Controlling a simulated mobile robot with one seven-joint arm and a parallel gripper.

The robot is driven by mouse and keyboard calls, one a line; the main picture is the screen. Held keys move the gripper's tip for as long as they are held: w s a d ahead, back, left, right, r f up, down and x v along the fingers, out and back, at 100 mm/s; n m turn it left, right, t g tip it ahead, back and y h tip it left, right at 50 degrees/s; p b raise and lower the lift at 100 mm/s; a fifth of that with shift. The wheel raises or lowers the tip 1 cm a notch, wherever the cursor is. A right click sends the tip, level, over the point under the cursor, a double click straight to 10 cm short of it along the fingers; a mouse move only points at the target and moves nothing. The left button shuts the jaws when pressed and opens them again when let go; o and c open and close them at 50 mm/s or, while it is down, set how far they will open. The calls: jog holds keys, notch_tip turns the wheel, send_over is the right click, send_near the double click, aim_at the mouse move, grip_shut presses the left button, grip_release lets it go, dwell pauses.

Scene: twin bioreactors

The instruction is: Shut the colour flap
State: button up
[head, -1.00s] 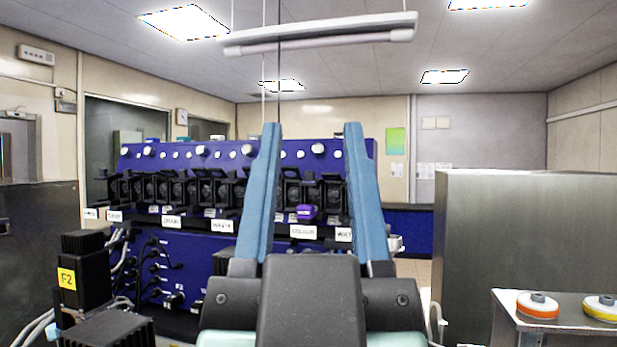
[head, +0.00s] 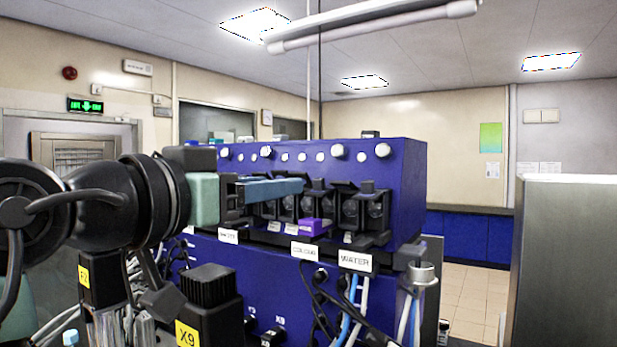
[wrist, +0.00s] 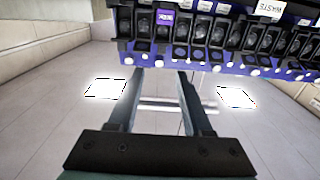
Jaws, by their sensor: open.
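The blue reactor cabinet (head: 405,190) carries a row of black pump heads with black flaps. A purple piece (head: 312,227) with small lettering juts forward low on one pump head, above the label reading COLOUR (head: 305,252). I take it for the colour flap, swung down and open. It also shows in the wrist view (wrist: 165,18), upside down at the top. My gripper (head: 303,187) reaches in from the left, its blue fingers in front of the upper pump heads. In the wrist view my gripper (wrist: 159,74) is open and empty, its fingertips apart from the purple piece.
Cables and tubes hang below. A black block marked X9 (head: 212,305) stands in front at lower left. A metal cup-like fitting (head: 420,275) sits at the cabinet's right corner. A grey cabinet (head: 570,265) stands at right.

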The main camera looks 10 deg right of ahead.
aim_at(316, 180)
jog(key=p+x, duration=0.5)
jog(key=x, duration=0.6)
jog(key=shift+w+r+p, duration=0.1)
jog(key=shift+w+p, duration=0.1)
jog(key=shift+p, duration=0.2)
jog(key=shift+w+d, duration=0.3)
jog(key=shift+d, duration=0.1)
jog(key=shift+a, duration=0.1)
grip_shut()
